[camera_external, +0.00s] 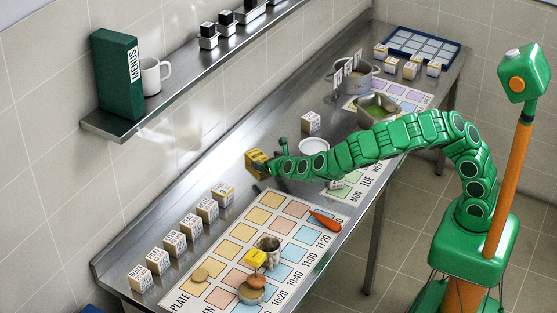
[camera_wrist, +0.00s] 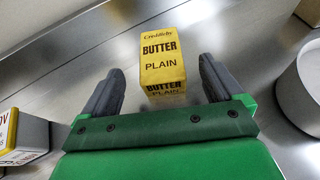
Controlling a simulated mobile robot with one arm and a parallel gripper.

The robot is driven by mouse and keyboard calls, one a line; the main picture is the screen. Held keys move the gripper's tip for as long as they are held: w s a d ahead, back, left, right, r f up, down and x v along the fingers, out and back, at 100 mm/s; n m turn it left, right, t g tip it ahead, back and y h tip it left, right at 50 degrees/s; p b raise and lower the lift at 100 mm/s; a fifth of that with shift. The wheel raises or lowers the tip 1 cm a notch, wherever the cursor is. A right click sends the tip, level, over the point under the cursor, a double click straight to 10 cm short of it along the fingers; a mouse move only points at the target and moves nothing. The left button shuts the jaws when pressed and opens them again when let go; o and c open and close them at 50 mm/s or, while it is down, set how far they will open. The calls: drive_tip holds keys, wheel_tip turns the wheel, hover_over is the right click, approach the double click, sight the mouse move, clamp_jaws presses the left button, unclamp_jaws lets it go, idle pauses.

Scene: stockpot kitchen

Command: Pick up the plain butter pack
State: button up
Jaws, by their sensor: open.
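The plain butter pack is a yellow box with dark print reading BUTTER PLAIN; in the wrist view the butter pack (camera_wrist: 163,62) stands on the steel counter, between and just beyond my fingertips. In the external view the butter pack (camera_external: 252,158) shows as a yellow shape at the end of my arm, partly hidden by it. My gripper (camera_wrist: 160,82) is open, with one dark finger on each side of the pack and a gap on both sides. In the external view my gripper (camera_external: 266,164) is over the counter near the wall.
A white box with a yellow label (camera_wrist: 22,138) stands left of my gripper in the wrist view. A white round container (camera_wrist: 302,90) is at the right. In the external view several labelled boxes (camera_external: 173,243) line the counter's wall side. A printed chart (camera_external: 235,248) carries small food items.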

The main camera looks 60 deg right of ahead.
sight(260, 158)
drive_tip(key=shift+x, duration=3.6)
drive_tip(key=c, duration=1.2)
drive_tip(key=shift+c, duration=0.2)
